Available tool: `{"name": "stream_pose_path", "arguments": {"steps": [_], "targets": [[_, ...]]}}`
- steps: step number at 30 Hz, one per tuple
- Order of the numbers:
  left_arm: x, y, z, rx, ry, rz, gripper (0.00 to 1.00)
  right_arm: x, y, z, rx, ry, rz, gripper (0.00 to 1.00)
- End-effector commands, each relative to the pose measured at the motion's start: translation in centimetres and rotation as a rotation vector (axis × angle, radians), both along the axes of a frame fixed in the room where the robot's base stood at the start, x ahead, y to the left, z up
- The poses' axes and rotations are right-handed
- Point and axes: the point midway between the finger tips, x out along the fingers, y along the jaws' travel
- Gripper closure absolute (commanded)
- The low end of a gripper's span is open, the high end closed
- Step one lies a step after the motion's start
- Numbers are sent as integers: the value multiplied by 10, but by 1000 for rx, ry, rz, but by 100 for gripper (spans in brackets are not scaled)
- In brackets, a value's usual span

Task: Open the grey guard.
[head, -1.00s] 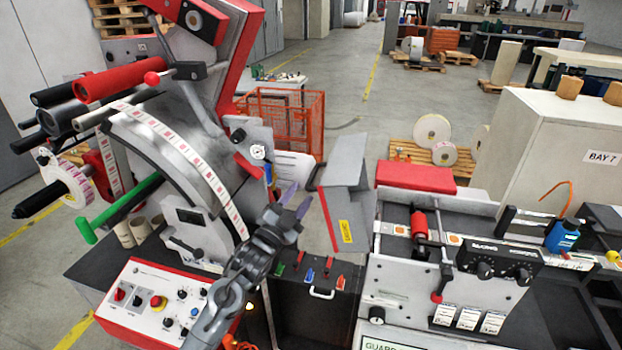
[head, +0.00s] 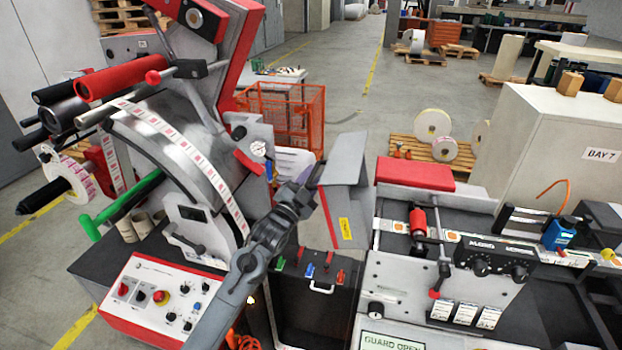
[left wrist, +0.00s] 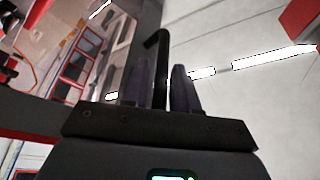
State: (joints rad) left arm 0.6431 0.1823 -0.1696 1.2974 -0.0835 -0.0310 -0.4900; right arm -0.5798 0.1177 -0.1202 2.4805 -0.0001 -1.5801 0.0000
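The grey guard (head: 345,172), a folded panel with a yellow label, stands between the two machine parts. My left gripper (head: 311,178) is at its left upper edge in the head view; its fingertips are partly hard to make out there. In the left wrist view the fingers of my left gripper (left wrist: 157,90) are apart, and a dark hooked bar (left wrist: 158,50) stands between them. Gaps seem to show beside the bar, so I see no firm grip. Whether the bar belongs to the guard is unclear. My right gripper is not in view.
A red block (head: 415,174) and a knobbed panel (head: 490,258) are at right. A display (head: 392,342) reads "GUARD OPEN".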

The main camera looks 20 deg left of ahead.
Motion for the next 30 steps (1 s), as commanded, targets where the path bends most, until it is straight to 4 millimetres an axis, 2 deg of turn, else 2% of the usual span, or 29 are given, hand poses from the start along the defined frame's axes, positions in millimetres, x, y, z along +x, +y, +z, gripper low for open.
{"name": "stream_pose_path", "arguments": {"steps": [1, 5, 14, 17, 21, 25, 30], "targets": [[0, 0, 0, 0, 0, 0, 80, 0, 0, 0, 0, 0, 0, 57], [0, 0, 0, 0, 0, 0, 100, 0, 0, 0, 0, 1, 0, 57], [0, 0, 2, 5, 0, 1, 100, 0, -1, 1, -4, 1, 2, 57], [1, -9, 14, 54, 1, -1, 100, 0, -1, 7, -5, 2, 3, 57], [2, -29, 32, 164, 10, -3, 100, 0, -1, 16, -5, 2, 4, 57], [3, -39, 37, 224, 16, -2, 100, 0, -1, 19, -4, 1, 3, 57], [3, -40, 36, 229, 17, -1, 100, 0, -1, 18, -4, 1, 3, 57]]}}
